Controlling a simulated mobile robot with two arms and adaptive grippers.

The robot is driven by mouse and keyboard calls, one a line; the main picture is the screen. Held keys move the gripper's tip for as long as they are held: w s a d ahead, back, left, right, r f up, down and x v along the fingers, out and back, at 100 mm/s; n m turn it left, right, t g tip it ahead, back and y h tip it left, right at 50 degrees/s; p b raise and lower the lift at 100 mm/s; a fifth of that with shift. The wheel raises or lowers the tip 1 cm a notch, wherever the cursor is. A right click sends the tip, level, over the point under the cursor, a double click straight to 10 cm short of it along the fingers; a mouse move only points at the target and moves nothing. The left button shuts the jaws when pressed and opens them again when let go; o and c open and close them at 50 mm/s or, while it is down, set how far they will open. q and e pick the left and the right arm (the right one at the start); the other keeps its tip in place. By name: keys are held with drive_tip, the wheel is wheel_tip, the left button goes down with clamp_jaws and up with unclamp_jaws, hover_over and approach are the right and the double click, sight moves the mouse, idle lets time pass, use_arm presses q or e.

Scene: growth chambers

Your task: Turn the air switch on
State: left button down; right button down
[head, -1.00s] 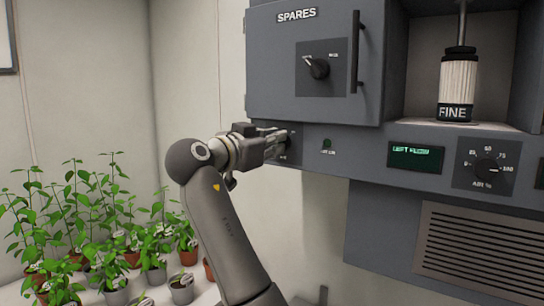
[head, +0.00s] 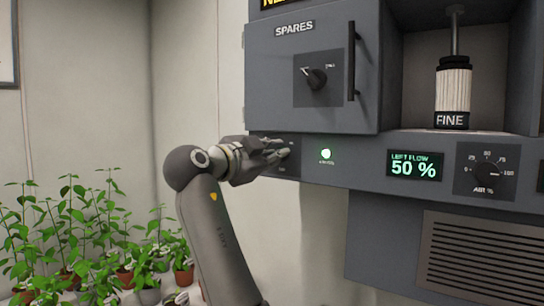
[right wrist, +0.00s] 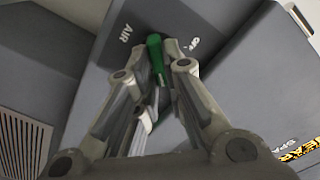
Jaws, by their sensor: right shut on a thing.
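The air switch has a green lever (right wrist: 155,58) on a dark grey panel marked AIR in the right wrist view. My right gripper (right wrist: 162,88) is shut on this lever, with its fingers on either side of it. In the head view my right gripper (head: 282,152) reaches the switch panel below the SPARES door and hides most of the switch. The display (head: 415,165) is lit and reads LEFT FLOW 50 %. My left gripper is not in view.
Above is the SPARES door (head: 290,95) with a black knob (head: 316,78) and a vertical handle (head: 351,60). To the right are an AIR % dial (head: 487,171) and a white cylinder marked FINE (head: 453,95). Potted plants (head: 75,235) stand at the lower left.

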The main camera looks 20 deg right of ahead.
sight(279, 107)
idle(0.4)
drive_tip(key=c, duration=1.5)
unclamp_jaws()
drive_tip(key=r, duration=0.9)
drive_tip(key=shift+s+r, duration=0.2)
drive_tip(key=shift+r, duration=0.15)
drive_tip(key=shift+w+r, duration=0.15)
drive_tip(key=shift+w, duration=0.05)
